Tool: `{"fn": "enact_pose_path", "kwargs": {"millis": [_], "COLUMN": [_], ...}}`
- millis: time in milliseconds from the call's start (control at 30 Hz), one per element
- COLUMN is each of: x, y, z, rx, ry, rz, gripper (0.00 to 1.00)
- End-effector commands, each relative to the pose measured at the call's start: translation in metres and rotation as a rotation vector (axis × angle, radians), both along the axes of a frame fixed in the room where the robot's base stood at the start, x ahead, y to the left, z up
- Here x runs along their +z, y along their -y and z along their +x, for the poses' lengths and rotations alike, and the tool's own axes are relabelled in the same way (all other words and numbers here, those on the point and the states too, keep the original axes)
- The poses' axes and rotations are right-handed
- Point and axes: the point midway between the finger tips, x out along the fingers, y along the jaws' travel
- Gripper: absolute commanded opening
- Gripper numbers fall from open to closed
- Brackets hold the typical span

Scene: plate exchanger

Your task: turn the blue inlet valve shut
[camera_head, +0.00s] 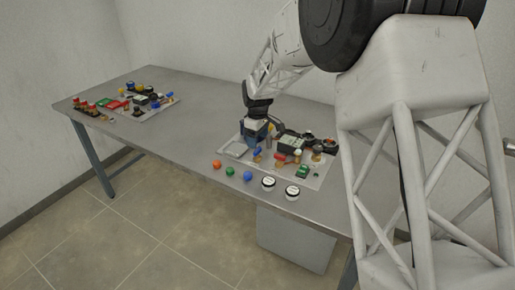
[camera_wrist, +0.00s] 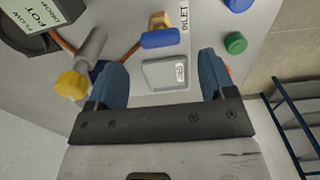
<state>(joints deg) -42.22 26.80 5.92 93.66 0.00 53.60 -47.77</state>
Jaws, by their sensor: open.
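The blue inlet valve handle (camera_wrist: 160,39) shows in the wrist view on a brass body (camera_wrist: 160,20), beside a white label reading INLET (camera_wrist: 184,16). The handle lies crosswise in the picture, just beyond my fingertips. In the head view a blue handle (camera_head: 257,152) shows on the nearer board, just below my gripper (camera_head: 257,130). In the wrist view my gripper (camera_wrist: 163,68) has its two blue fingers wide apart, with nothing held between them. The handle appears apart from both fingers.
A yellow knob (camera_wrist: 72,85) on a grey stem stands close to the left finger. A black display unit (camera_wrist: 40,15) is at upper left. Green (camera_head: 230,171), orange (camera_head: 217,164) and blue (camera_head: 247,176) knobs line the table's front.

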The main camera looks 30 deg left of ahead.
Motion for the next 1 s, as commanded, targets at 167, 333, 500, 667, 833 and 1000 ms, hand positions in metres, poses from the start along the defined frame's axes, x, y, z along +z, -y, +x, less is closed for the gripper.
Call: {"fn": "enact_pose_path", "kwargs": {"millis": [167, 333, 500, 667, 833, 1000], "x": [-0.023, -0.040, -0.047, -0.048, -0.048, -0.048], "y": [0.000, 0.000, 0.000, 0.000, 0.000, 0.000], "z": [0.000, 0.000, 0.000, 0.000, 0.000, 0.000], "rx": [0.000, 0.000, 0.000, 0.000, 0.000, 0.000], "ry": [-0.001, -0.002, 0.000, 0.000, 0.000, 0.000], "rz": [-0.001, -0.002, 0.000, 0.000, 0.000, 0.000], "gripper": [0.77, 0.77, 0.77, 0.77, 0.74, 0.47]}}
